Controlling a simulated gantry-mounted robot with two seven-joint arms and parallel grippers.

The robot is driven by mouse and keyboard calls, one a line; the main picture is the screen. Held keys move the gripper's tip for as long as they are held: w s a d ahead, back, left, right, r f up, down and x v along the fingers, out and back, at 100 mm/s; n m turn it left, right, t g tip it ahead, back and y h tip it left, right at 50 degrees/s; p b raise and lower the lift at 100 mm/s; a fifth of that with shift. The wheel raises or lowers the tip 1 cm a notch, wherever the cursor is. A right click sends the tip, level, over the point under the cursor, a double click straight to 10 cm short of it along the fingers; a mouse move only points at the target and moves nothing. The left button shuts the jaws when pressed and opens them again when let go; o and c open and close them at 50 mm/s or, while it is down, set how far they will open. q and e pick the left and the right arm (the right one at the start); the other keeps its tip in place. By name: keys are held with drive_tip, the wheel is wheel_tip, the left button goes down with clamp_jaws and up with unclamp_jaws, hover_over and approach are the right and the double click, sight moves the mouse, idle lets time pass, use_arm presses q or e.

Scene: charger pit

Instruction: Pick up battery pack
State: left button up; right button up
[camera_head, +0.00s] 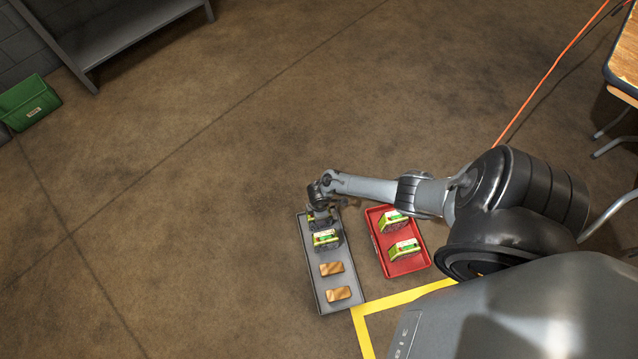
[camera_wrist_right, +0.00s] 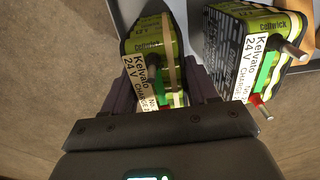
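My right gripper (camera_head: 320,218) is over the far end of the grey tray (camera_head: 305,250). In the right wrist view, its two fingers (camera_wrist_right: 162,92) stand on either side of a green and yellow battery pack (camera_wrist_right: 152,45), which nearly fills the gap. I cannot tell whether the fingers press on it or whether it is lifted. A second battery pack (camera_head: 326,238) stands close by in the grey tray; it shows at the right of the wrist view (camera_wrist_right: 268,45), with metal terminals. My left gripper is not in view.
Two brown blocks (camera_head: 332,268) (camera_head: 338,293) lie nearer in the grey tray. A red tray (camera_head: 410,264) beside it holds two more packs (camera_head: 393,221) (camera_head: 404,248). Yellow tape (camera_head: 405,297) marks the floor. A green bin (camera_head: 28,102) stands far left; open floor surrounds the trays' left side.

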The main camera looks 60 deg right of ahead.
clamp_jaws()
idle(0.3)
drive_tip(key=shift+r, duration=0.15)
